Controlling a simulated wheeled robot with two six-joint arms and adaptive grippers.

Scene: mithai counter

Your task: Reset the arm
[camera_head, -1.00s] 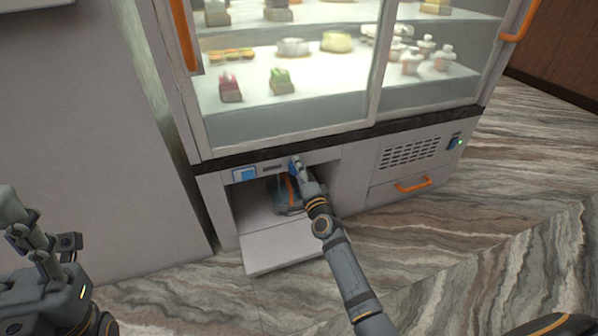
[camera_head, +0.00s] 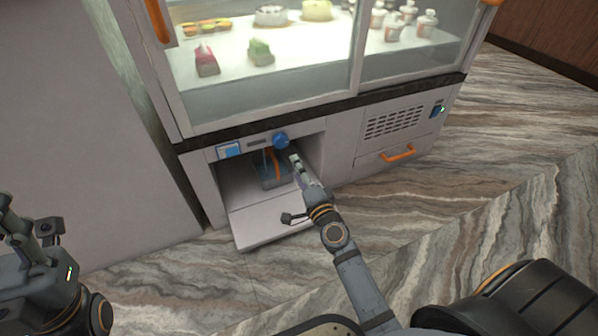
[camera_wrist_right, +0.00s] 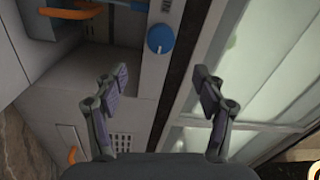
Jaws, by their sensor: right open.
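My right gripper (camera_head: 297,168) is in front of the open lower compartment of the display case, just below and right of a round blue knob (camera_head: 281,140). In the right wrist view its two fingers (camera_wrist_right: 160,76) are spread with nothing between them. The blue knob (camera_wrist_right: 160,38) shows beyond the fingertips, apart from them. My left gripper (camera_head: 18,225) is at the left edge, partly cut off, and I cannot tell whether its fingers are open.
The compartment's flap (camera_head: 265,222) hangs lowered towards the floor. A blue-grey object with an orange strip (camera_head: 268,172) sits inside. A vent panel with an orange handle (camera_head: 398,152) is to the right. Glass shelves with sweets are above. The marbled floor (camera_head: 470,190) is clear.

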